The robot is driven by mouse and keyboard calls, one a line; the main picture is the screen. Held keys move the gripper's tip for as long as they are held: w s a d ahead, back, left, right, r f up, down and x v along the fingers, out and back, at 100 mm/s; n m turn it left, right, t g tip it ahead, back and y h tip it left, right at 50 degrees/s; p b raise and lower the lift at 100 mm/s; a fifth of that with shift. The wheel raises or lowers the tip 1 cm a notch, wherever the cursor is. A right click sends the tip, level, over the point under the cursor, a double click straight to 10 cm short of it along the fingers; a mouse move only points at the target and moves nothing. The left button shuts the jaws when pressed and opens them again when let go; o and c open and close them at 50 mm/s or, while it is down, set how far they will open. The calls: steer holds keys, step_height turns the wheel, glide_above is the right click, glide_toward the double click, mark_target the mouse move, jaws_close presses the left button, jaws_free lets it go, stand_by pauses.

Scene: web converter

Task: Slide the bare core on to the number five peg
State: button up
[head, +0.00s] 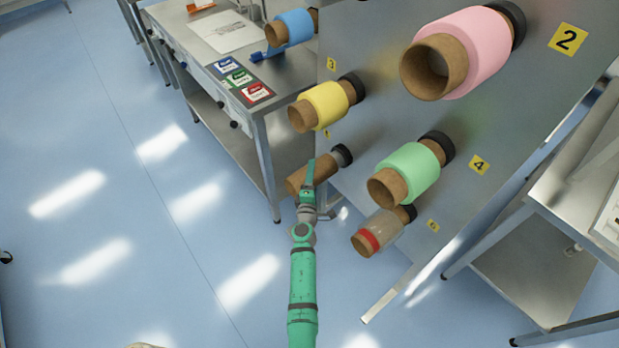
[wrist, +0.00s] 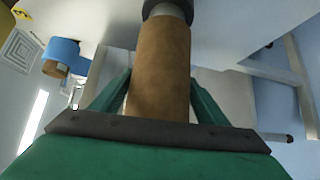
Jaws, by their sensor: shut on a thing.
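The bare brown core (head: 325,167) is at the lower left of the panel (head: 405,115), in line with a peg that has a dark round base (head: 342,154). A small yellow label (head: 327,135) sits above that peg, too small to read surely. My gripper (head: 309,178) is shut around the core from below in the head view. In the wrist view the core (wrist: 160,60) stands between my two fingers, its far end at the grey and black peg base (wrist: 168,9). A short grey band shows between core and black base. The peg inside the core is hidden.
Yellow (head: 325,103), green (head: 411,172), pink (head: 477,52) and blue (head: 295,25) rolls stick out around it. A clear roll with a red band (head: 383,230) hangs close to the right. A steel bench (head: 265,88) stands to the left; the floor left of my arm is open.

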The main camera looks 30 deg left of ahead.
steer(key=shift+w+d, duration=0.15)
steer(key=shift+w, duration=0.2)
steer(key=shift+w+d, duration=0.3)
steer(key=shift+w, duration=0.4)
steer(key=shift+w+d, duration=0.3)
steer(key=shift+w, duration=0.4)
steer(key=o, duration=1.5)
steer(key=shift+c, duration=0.2)
steer(key=shift+s, duration=0.1)
steer(key=shift+s, duration=0.4)
steer(key=shift+v, duration=4.95)
steer(key=shift+d+r, duration=0.1)
steer(key=shift+d, duration=0.1)
